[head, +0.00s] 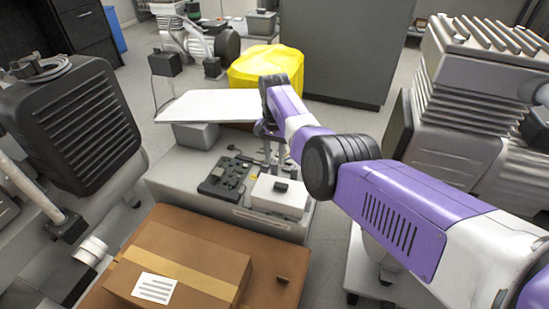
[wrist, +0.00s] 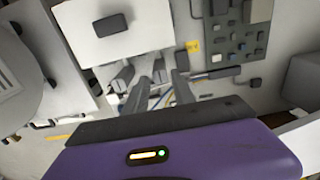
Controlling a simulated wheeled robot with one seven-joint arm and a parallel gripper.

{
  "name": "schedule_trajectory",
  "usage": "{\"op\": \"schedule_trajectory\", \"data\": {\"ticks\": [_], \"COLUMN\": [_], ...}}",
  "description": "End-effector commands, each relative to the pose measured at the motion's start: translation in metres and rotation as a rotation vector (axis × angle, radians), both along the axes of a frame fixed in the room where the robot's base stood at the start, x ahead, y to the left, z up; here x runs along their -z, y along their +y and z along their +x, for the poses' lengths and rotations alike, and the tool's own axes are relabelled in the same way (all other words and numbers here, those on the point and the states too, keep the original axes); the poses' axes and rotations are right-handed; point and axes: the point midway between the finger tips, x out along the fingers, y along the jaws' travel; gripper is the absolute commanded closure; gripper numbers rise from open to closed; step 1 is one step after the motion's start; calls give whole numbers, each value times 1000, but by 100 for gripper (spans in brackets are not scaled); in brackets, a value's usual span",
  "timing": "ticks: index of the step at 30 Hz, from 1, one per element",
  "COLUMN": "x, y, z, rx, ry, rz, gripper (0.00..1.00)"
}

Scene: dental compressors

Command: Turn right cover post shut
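My gripper (head: 272,158) points down over the grey cabinet (head: 180,185), just behind a white box with a black knob (head: 281,187). The same box and knob show at the top of the wrist view (wrist: 110,25). In the wrist view the fingers (wrist: 152,80) stand apart, with thin wires visible beyond them. A slim grey piece shows close to the left finger; I cannot tell whether it is a cover post or touches the finger. A flat white panel (head: 210,106), perhaps the cover, lies left of my gripper. The right cover post cannot be made out clearly.
A dark control block (head: 222,180) sits left of the white box. A cardboard box (head: 180,262) lies on a brown surface in front. A black ribbed unit (head: 75,125) stands left, a white finned unit (head: 470,110) right. A yellow draped object (head: 265,68) is behind.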

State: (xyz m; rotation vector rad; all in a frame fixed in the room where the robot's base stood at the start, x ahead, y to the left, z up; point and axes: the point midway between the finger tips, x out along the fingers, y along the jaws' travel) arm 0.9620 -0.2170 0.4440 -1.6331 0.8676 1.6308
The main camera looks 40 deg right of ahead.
Motion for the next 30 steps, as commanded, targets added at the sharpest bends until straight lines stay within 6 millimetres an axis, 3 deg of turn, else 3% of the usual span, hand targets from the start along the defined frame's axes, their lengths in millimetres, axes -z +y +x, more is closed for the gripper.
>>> {"op": "schedule_trajectory", "data": {"ticks": [3, 9, 27, 30], "x": [-22, -36, -36, -37], "y": [0, 0, 0, -3], "z": [0, 0, 0, 8], "rx": [0, -1, -5, -30], "ry": [-1, 0, 0, -33], "rz": [-1, 0, 0, -14], "gripper": [69, 69, 69, 69]}}
